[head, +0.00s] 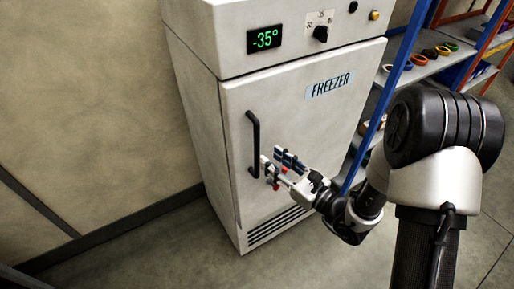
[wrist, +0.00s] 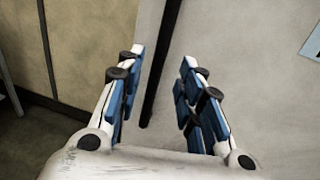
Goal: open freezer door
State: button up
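The white freezer (head: 225,105) stands against the wall in the head view. Its front door (head: 320,125) looks shut, and it also shows in the wrist view (wrist: 250,60). The black vertical handle (head: 254,145) is on the door's left side. In the wrist view the handle (wrist: 160,75) runs between the lines of the two fingers, beyond or near their tips. My gripper (head: 270,160) is at the handle's lower right in the head view. Its blue-padded fingers (wrist: 160,70) are spread apart with nothing held. I cannot tell whether they touch the handle.
A green display (head: 265,39) reads -35° above the door, beside a black knob (head: 320,33). A blue-framed shelf (head: 400,85) with several coloured rings stands right of the freezer. Bare floor (head: 130,255) lies to the left front.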

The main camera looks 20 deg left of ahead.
aim_at(257, 147)
jog(key=x, duration=0.7)
jog(key=shift+w+a+f+b, duration=0.1)
jog(key=shift+w+a+b, duration=0.1)
jog(key=shift+a+b, duration=0.15)
jog(key=shift+d, duration=0.1)
jog(key=shift+c, duration=0.3)
grip_shut()
